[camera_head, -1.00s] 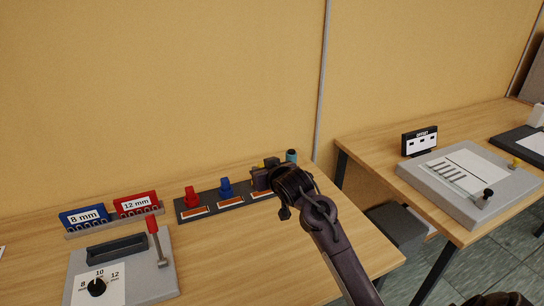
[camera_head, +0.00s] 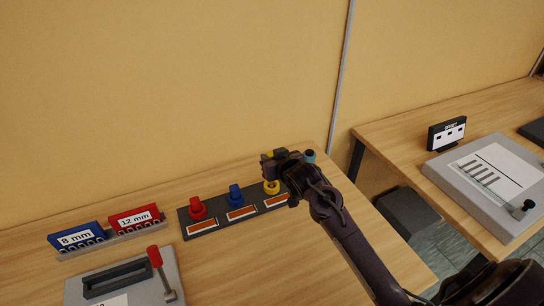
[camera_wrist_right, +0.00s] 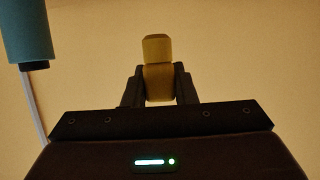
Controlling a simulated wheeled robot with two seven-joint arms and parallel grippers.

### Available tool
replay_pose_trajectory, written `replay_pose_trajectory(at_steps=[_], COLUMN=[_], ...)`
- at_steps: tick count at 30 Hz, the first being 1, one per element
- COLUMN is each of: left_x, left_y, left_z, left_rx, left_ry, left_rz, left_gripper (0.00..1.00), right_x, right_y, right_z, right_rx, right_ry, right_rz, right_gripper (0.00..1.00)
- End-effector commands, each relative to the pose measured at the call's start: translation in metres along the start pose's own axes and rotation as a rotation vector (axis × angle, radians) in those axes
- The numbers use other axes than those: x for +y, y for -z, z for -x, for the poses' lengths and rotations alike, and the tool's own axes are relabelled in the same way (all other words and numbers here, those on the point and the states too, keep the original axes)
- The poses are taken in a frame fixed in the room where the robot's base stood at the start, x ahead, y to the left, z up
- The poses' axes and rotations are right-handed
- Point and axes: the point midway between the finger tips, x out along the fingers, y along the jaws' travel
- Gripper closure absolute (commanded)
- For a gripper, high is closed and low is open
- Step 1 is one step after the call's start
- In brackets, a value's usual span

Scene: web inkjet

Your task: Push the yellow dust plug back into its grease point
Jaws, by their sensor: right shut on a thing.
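A dark strip (camera_head: 183,228) on the wooden bench carries a red dust plug (camera_head: 197,208), a blue one (camera_head: 235,194) and a yellow ring-shaped grease point (camera_head: 271,187) at its right end. My right gripper (camera_head: 270,156) is above and behind the yellow point, apart from it. It is shut on the yellow dust plug (camera_head: 267,153), mostly hidden by the fingers in the head view. In the right wrist view the plug (camera_wrist_right: 158,50) stands upright between the fingertips (camera_wrist_right: 159,84). My left gripper is not in view.
A teal cylinder (camera_head: 310,156) stands right of the gripper and shows in the right wrist view (camera_wrist_right: 29,30). Blue 8 mm (camera_head: 76,237) and red 12 mm (camera_head: 134,217) racks and a lever panel (camera_head: 170,275) are at left. The wall (camera_head: 180,90) is behind.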

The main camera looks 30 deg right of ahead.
Motion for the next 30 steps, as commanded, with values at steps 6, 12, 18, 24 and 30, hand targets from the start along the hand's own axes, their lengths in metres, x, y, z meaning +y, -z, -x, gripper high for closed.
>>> replay_pose_trajectory(at_steps=[6, 12, 18, 24, 30], left_x=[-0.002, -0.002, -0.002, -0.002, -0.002], left_y=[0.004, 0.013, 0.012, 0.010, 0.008], left_z=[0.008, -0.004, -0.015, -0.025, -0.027], left_rx=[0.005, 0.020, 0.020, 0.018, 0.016], left_ry=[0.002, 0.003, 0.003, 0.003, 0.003], left_rz=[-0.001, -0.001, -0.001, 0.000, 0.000], left_gripper=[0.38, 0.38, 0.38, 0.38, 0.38], right_x=[0.000, 0.000, 0.000, 0.000, 0.000], right_y=[0.002, -0.015, -0.035, -0.049, -0.054], right_z=[0.001, -0.006, -0.014, -0.020, -0.022], right_rx=[0.000, -0.001, -0.002, 0.000, 0.000], right_ry=[0.000, 0.000, 0.000, 0.001, 0.000], right_rz=[-0.002, -0.002, -0.001, -0.001, -0.001], right_gripper=[1.00, 1.00, 1.00, 1.00, 1.00])
